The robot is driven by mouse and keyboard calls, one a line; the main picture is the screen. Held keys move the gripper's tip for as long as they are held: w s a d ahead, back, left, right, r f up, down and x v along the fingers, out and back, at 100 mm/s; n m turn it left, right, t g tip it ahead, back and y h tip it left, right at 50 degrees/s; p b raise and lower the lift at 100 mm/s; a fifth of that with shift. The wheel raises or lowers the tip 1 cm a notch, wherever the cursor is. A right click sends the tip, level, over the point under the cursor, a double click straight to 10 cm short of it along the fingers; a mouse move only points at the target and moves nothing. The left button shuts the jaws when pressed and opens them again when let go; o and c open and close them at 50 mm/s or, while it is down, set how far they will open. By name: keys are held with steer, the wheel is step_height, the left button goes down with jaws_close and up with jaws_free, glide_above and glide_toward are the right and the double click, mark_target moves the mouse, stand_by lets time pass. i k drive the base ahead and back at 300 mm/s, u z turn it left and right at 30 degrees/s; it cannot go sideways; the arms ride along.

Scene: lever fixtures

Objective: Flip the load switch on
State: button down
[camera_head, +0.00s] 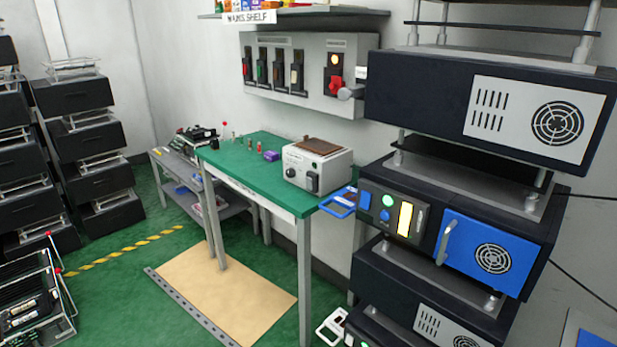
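A grey switch panel (300,78) is mounted on the back wall above the green bench. A grey handle (350,93) sticks out at the panel's right side. Labels are too small to read, so I cannot tell which one is the load switch. My gripper is not in view.
A green-topped bench (238,158) holds a grey box with a dark knob (318,166). A rack of dark units (480,110) stands at the right, close to the panel. A shelf (330,15) overhangs the panel.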

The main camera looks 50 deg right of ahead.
mark_target(310, 184)
steer(key=u, duration=0.05)
steer(key=i, duration=1)
steer(key=z, duration=0.05)
